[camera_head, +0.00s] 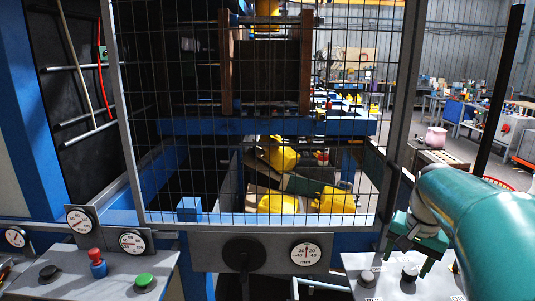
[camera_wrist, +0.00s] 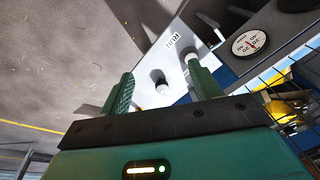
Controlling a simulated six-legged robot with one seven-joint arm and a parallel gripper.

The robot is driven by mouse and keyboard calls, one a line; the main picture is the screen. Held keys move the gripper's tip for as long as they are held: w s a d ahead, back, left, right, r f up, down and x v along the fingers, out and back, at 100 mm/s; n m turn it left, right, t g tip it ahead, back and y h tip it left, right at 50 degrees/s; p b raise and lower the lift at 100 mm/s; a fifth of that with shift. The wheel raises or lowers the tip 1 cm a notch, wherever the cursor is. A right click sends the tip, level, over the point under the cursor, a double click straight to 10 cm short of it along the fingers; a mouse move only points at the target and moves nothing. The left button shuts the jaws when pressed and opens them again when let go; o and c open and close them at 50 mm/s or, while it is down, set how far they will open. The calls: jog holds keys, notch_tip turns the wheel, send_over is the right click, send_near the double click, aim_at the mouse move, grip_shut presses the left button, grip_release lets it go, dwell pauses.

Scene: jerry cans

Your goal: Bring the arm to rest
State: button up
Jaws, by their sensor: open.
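My teal arm (camera_head: 480,225) comes in from the right edge of the head view. My gripper (camera_head: 407,258) is at its end, above the right control panel. In the wrist view my gripper (camera_wrist: 160,82) has its two green fingers spread apart, with nothing held between them. I cannot tell whether a finger touches the panel.
A wire mesh guard (camera_head: 250,115) stands ahead, with several yellow objects (camera_head: 278,203) behind it. The left panel has a red knob (camera_head: 95,256) and a green button (camera_head: 144,280). A round gauge (camera_head: 306,253) sits left of my gripper. Workbenches stand at the far right.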

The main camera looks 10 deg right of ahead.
jog(key=s+a+f+n+t, duration=0.1)
jog(key=s+a+n, duration=0.4)
jog(key=a, duration=0.7)
jog(key=s+a+f+n+t, duration=0.1)
jog(key=s+a+n, duration=0.3)
jog(key=a, duration=0.9)
jog(key=shift+s+n+t, duration=0.4)
jog(key=shift+s+t, duration=0.3)
jog(key=shift+t, duration=0.1)
